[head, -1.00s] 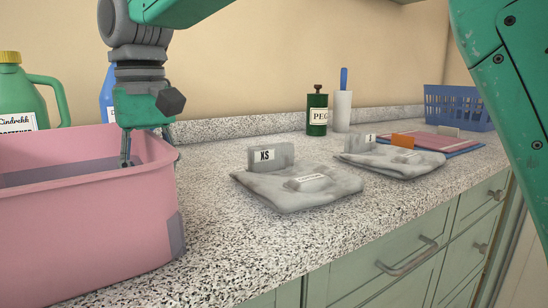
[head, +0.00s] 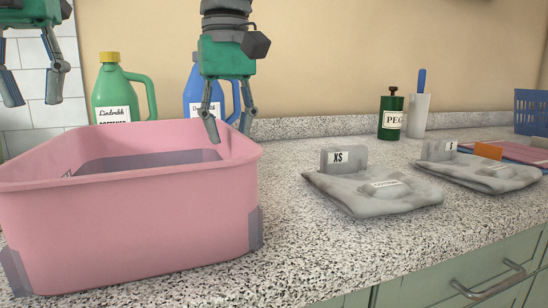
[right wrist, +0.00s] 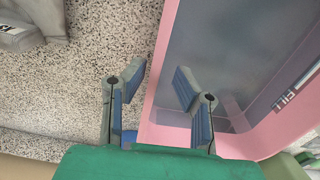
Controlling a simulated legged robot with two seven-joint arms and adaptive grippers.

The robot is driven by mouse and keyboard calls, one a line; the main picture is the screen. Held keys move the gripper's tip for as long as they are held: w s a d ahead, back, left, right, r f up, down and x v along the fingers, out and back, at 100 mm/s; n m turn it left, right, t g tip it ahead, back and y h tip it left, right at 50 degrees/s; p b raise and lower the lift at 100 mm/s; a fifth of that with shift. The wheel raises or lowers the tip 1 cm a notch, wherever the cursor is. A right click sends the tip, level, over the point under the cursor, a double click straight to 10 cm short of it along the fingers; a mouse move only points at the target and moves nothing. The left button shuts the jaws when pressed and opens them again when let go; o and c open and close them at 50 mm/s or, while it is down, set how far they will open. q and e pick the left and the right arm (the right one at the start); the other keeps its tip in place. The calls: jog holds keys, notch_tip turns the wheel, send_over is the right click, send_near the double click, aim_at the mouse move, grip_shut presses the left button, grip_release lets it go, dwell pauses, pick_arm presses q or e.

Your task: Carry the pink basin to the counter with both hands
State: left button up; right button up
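The pink basin (head: 130,235) stands on the speckled counter at the left of the head view, with grey patches at its corners and a grey area inside. My right gripper (head: 230,130) is open and empty at the basin's far right rim. In the right wrist view the basin's rim (right wrist: 160,65) runs between the spread fingers of my right gripper (right wrist: 158,84), one over the counter, one over the inside. Whether they touch it I cannot tell. My left gripper (head: 33,100) is open and empty, above and behind the basin's left side. The counter (head: 300,225) lies under the basin.
A green jug (head: 115,95) and a blue jug (head: 195,95) stand behind the basin. Folded grey cloths (head: 375,198) (head: 485,175) with size tags lie to the right.

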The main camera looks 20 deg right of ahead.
jog(key=shift+r, duration=2.8)
